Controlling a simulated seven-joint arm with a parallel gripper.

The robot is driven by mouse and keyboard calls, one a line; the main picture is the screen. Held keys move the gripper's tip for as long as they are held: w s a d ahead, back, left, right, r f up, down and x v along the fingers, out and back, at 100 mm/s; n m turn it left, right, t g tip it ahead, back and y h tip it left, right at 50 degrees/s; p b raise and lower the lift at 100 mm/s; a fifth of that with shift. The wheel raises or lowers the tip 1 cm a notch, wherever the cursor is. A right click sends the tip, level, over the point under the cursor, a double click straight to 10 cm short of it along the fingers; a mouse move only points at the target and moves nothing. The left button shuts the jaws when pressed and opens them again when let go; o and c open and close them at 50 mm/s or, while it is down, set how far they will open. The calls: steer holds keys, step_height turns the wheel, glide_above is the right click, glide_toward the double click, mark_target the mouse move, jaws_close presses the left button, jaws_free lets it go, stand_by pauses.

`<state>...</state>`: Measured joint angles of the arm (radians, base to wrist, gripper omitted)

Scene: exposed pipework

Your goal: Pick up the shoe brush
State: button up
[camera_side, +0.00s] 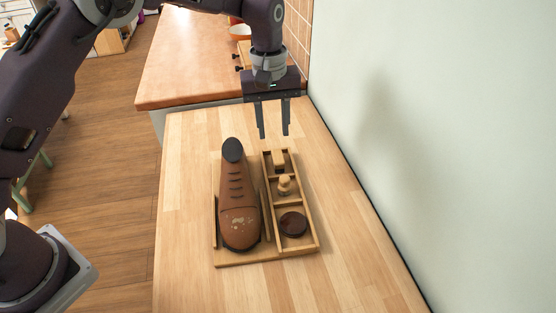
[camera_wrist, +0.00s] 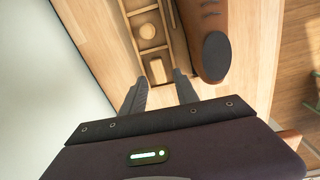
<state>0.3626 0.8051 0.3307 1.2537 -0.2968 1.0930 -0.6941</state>
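A wooden tray (camera_side: 309,222) with compartments lies on the wooden worktop. Its far compartment holds a small tan block (camera_side: 278,158), and its middle one a light wooden piece with a round knob (camera_side: 284,184). Either could be the shoe brush; I cannot tell which. In the wrist view the block (camera_wrist: 157,69) shows near my fingertips and the knobbed piece (camera_wrist: 147,31) farther off. My gripper (camera_side: 274,136) is open and empty, pointing down above the tray's far end, apart from everything. A thin strip (camera_side: 265,215) lies along the tray's left side.
A dark round tin (camera_side: 293,223) sits in the near compartment. A pale wall (camera_side: 440,120) rises on the right. The worktop (camera_side: 185,200) left of the tray is clear.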

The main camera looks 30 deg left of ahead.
glide_above(279, 159)
steer(key=f, duration=0.3)
steer(key=d+f, duration=0.1)
steer(key=shift+s+f, duration=0.25)
steer(key=f, duration=0.4)
steer(key=a+f, duration=0.1)
steer(key=f, duration=0.1)
steer(key=shift+w+f, duration=0.3)
steer(key=shift+f, duration=0.1)
jaws_close()
